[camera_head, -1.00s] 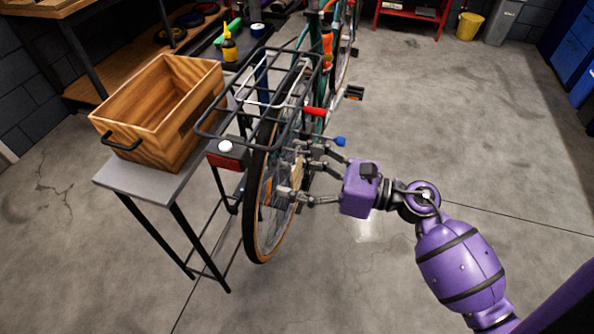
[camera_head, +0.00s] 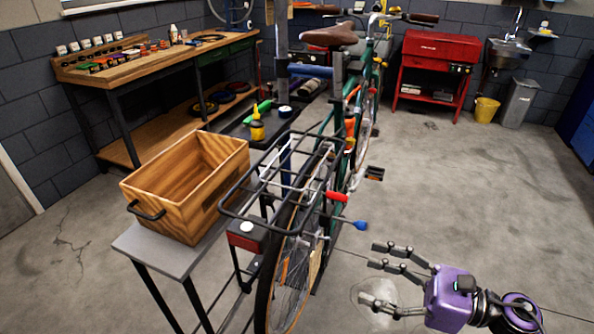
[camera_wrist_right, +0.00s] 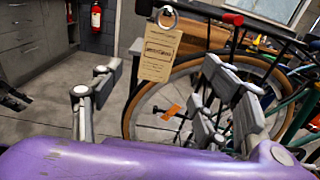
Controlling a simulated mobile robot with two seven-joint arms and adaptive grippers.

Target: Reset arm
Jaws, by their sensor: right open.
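My right gripper (camera_head: 385,277) is purple with grey fingers. It is open and empty in the head view, to the right of the bike's rear wheel (camera_head: 268,290) and apart from it. In the right wrist view its open fingers (camera_wrist_right: 165,95) frame part of the wheel (camera_wrist_right: 135,112) and a hanging paper tag (camera_wrist_right: 160,54), with nothing between them held. The green bicycle (camera_head: 350,110) stands upright, with a black rear rack (camera_head: 240,212) and a red rear light (camera_head: 246,236). My left gripper is not in view.
An open wooden crate (camera_head: 165,209) sits on a small grey-topped table (camera_head: 150,248) left of the wheel. A workbench (camera_head: 150,62), a red cabinet (camera_head: 436,50), a yellow bucket (camera_head: 486,110) and a grey bin (camera_head: 519,102) stand behind. The floor (camera_head: 470,190) at right is clear.

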